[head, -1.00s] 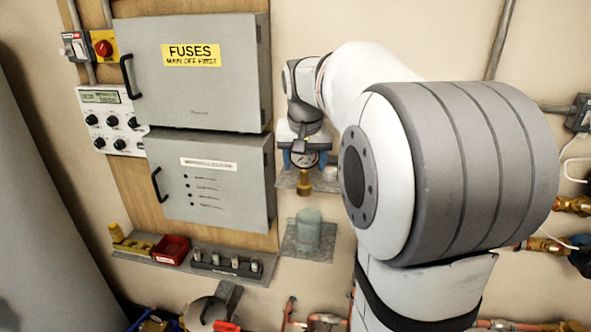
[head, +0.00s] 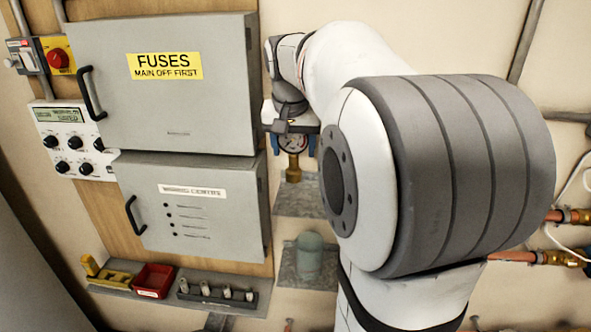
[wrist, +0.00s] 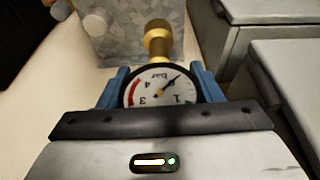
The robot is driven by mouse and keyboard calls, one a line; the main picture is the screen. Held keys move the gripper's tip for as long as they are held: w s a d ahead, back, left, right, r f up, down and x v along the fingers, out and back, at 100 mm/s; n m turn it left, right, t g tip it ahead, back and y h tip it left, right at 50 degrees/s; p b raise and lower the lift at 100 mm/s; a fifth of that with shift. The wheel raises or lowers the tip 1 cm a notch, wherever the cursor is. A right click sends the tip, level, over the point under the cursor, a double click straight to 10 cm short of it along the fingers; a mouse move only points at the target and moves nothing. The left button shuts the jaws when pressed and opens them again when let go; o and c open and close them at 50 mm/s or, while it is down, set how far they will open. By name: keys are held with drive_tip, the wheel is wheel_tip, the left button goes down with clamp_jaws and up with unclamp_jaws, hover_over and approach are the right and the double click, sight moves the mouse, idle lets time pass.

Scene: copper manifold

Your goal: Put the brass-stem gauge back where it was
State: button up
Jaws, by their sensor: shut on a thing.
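The gauge (head: 293,143) has a round white face with a dark rim, and a brass stem (head: 293,168) that points down in the head view. My gripper (wrist: 160,82) is shut on the gauge, with a blue finger at either side of its dial (wrist: 158,90) in the wrist view. There the brass stem (wrist: 158,42) points away from the gripper, over a grey mottled shelf. In the head view the stem's lower end overlaps the upper small grey shelf (head: 298,198); whether it touches the shelf cannot be told.
A lower shelf (head: 290,275) holds a greenish jar (head: 310,255). Grey cabinets (head: 165,85) stand close to the left in the head view. A ledge below carries a red bin (head: 154,280).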

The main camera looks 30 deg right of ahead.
sight(295, 167)
drive_tip(key=shift+s+a+p+x, duration=0.1)
drive_tip(key=shift+s+x, duration=0.1)
drive_tip(key=shift+x, duration=0.7)
drive_tip(key=shift+s+a+p+x, duration=0.1)
drive_tip(key=shift+s+x, duration=0.05)
drive_tip(key=shift+x, duration=0.7)
drive_tip(key=shift+s+a+p+x, duration=0.1)
drive_tip(key=shift+s+x, duration=0.1)
drive_tip(key=shift+x, duration=0.7)
drive_tip(key=shift+f, duration=0.2)
drive_tip(key=shift+f, duration=0.2)
drive_tip(key=o, duration=1.3)
drive_tip(key=shift+r, duration=0.1)
drive_tip(key=b+v, duration=0.1)
drive_tip(key=v, duration=1.1)
drive_tip(key=s+a+f+n+y, duration=0.1)
drive_tip(key=s+a+f+n, duration=0.2)
drive_tip(key=s+a+f, duration=0.3)
drive_tip(key=s+a+f+n, duration=0.3)
drive_tip(key=s+a+f, duration=0.3)
drive_tip(key=s+f, duration=0.5)
drive_tip(key=shift+a+f+n+t+y, duration=0.2)
drive_tip(key=shift+f+n+t+y, duration=0.2)
drive_tip(key=shift+f, duration=0.55)
